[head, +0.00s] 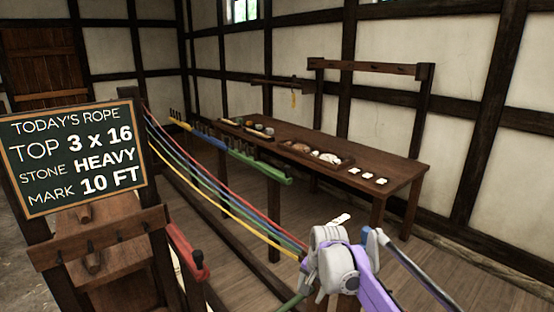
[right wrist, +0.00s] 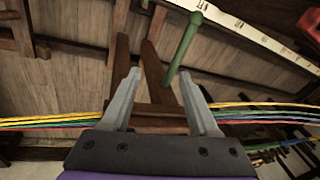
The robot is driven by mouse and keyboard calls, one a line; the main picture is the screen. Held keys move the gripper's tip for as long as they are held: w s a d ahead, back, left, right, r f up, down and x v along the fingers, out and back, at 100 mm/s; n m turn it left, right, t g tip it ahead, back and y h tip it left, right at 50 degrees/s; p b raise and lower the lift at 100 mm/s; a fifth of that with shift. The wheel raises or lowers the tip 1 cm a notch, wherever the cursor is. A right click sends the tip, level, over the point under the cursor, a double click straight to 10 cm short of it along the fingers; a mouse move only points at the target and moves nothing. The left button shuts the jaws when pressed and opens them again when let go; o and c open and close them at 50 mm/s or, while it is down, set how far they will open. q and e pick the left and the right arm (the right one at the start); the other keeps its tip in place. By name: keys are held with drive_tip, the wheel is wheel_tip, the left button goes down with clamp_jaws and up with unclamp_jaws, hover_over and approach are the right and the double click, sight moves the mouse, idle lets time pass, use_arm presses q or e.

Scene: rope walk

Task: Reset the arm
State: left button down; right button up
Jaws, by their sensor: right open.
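My right arm comes into the head view at the bottom right, with white joints and a purple link. Its fingers cannot be made out there. In the right wrist view my right gripper (right wrist: 160,76) is open, its two grey fingers apart with no object held between them. Dark wooden posts and a green rod (right wrist: 182,48) show beyond the fingertips. Coloured strands (right wrist: 50,122) run across behind the gripper on both sides. My left gripper is not in view.
The chalkboard (head: 73,158) stands at left above a wooden frame. Coloured ropes (head: 218,190) stretch from it toward my right arm. A wooden table (head: 405,170) with trays and small white cards (head: 367,175) stands along the wall. A marked white strip (right wrist: 250,32) crosses the right wrist view.

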drive_tip(key=s+d+r+n+t+p, duration=0.1)
drive_tip(key=s+d+r+n, duration=0.15)
drive_tip(key=s, duration=0.55)
drive_tip(key=s+d+r+n+p, duration=0.1)
drive_tip(key=s+d, duration=0.2)
drive_tip(key=s, duration=0.6)
drive_tip(key=s+d+f+n, duration=0.1)
drive_tip(key=s+f+n, duration=0.1)
drive_tip(key=s, duration=0.5)
drive_tip(key=s+d+f+n+t+h+p, duration=0.1)
drive_tip(key=s+f, duration=0.3)
drive_tip(key=s, duration=0.4)
drive_tip(key=shift+s+d+n+t, duration=0.15)
drive_tip(key=shift+d+n+t, duration=0.15)
drive_tip(key=shift+d+n, duration=0.2)
